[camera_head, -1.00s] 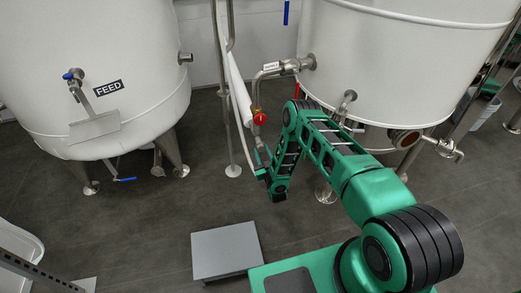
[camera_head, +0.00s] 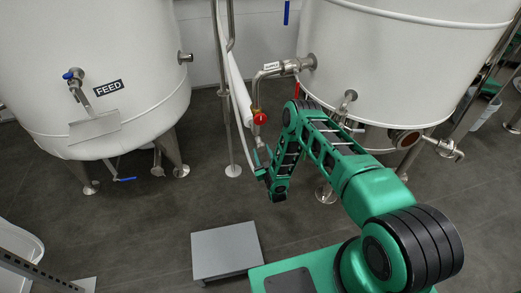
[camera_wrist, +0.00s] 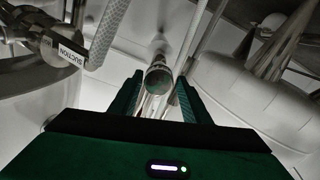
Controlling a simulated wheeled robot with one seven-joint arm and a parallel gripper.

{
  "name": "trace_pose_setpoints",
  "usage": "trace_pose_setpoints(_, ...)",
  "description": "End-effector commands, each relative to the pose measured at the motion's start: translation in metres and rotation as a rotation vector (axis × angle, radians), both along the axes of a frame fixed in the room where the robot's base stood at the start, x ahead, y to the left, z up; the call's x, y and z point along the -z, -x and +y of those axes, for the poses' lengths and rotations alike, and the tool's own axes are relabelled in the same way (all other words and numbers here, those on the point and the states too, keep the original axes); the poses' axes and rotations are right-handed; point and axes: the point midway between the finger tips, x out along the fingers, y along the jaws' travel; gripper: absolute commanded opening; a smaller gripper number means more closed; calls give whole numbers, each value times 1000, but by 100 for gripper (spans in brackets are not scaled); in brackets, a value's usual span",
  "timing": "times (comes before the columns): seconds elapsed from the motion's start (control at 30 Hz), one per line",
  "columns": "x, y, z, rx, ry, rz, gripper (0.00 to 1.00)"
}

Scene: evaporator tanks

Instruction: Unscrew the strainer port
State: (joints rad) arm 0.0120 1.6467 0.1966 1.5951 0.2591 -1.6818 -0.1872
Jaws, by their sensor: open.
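A metal cylinder with a round, dull greenish end face, which looks like the strainer port (camera_wrist: 159,80), shows in the wrist view. It appears between the fingertips of my gripper (camera_wrist: 159,88), with one finger on each side. My gripper is open, and I cannot tell whether either finger touches the cylinder. In the head view my gripper (camera_head: 260,172) points left at the lower end of the pipework under the red-handled valve (camera_head: 260,118). The port itself is small and hard to make out there.
The FEED tank (camera_head: 95,60) stands left and another white tank (camera_head: 400,60) stands right. A thin vertical pipe (camera_head: 225,90) is close to my gripper. A grey step (camera_head: 225,250) is on the floor.

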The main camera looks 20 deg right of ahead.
Motion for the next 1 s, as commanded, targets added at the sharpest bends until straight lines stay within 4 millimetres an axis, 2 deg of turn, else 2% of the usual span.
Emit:
trace_pose_setpoints(0.13,-1,0,0,0,-223,-1,43)
trace_pose_setpoints(0.37,-2,0,1,0,-406,-1,43)
trace_pose_setpoints(0.6,-2,0,1,1,-735,-1,43)
trace_pose_setpoints(0.77,-3,-1,1,2,-836,-2,43)
trace_pose_setpoints(1.0,-3,-1,1,2,-1162,-1,43)
